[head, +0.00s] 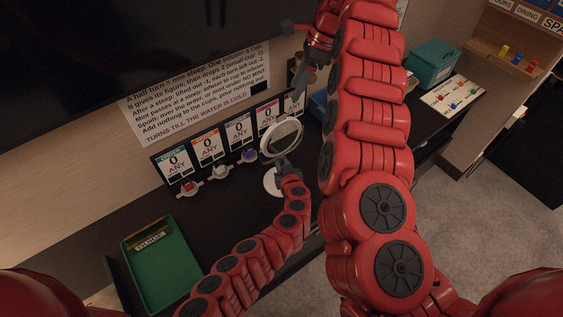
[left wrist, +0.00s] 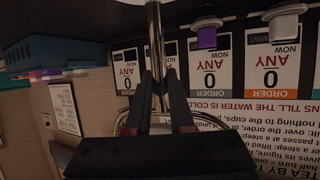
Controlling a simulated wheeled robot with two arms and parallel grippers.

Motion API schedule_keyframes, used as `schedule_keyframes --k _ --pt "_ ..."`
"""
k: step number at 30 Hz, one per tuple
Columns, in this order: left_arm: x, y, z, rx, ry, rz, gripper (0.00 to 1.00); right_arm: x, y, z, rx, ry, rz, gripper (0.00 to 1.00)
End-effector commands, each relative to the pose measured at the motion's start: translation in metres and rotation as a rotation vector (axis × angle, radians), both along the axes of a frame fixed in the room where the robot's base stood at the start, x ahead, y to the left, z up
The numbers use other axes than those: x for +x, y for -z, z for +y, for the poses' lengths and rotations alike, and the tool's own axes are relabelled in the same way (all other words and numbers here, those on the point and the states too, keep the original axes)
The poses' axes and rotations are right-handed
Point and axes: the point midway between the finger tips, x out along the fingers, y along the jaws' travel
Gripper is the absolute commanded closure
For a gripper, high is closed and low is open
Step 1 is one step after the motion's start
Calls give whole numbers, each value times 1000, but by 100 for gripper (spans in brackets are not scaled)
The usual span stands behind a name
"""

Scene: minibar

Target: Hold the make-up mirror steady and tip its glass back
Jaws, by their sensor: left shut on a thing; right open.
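The make-up mirror has a round glass (head: 281,138) in a pale frame, standing on the dark counter in front of the order cards. Its pale round base (head: 271,183) is partly hidden by my left arm. My left gripper (head: 283,163) is shut on the mirror's stem just below the glass. In the left wrist view, which is upside down, the chrome stem (left wrist: 155,45) runs between my left fingers (left wrist: 160,92). The mirror's ring lies mostly hidden behind that gripper. My right gripper (head: 301,80) is open and empty, above and beyond the glass, apart from it.
A green tray (head: 160,265) lies at the front left. A teal box (head: 432,63) and a white board with coloured pieces (head: 453,98) stand at the right. A printed notice (head: 200,100) hangs behind.

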Motion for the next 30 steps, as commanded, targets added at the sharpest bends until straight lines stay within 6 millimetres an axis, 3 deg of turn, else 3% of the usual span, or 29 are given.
schedule_keyframes --k 1,5,9,15,19,24,30 --pt "0 0 0 0 -1 0 100 0 0 0 0 0 0 52" --pt "0 0 0 0 -1 0 100 4 3 -3 -2 1 -12 75" --pt "0 0 0 0 -1 0 100 25 20 -19 -12 3 -83 100" --pt "0 0 0 0 -1 0 100 68 61 -55 -38 -34 -275 100" --pt "0 0 0 0 -1 0 100 87 90 -76 -52 -81 -404 100" --pt "0 0 0 0 0 0 100 95 124 -94 -59 -159 -565 100" --pt "0 0 0 0 0 0 100 81 161 -103 -39 -250 -740 100"
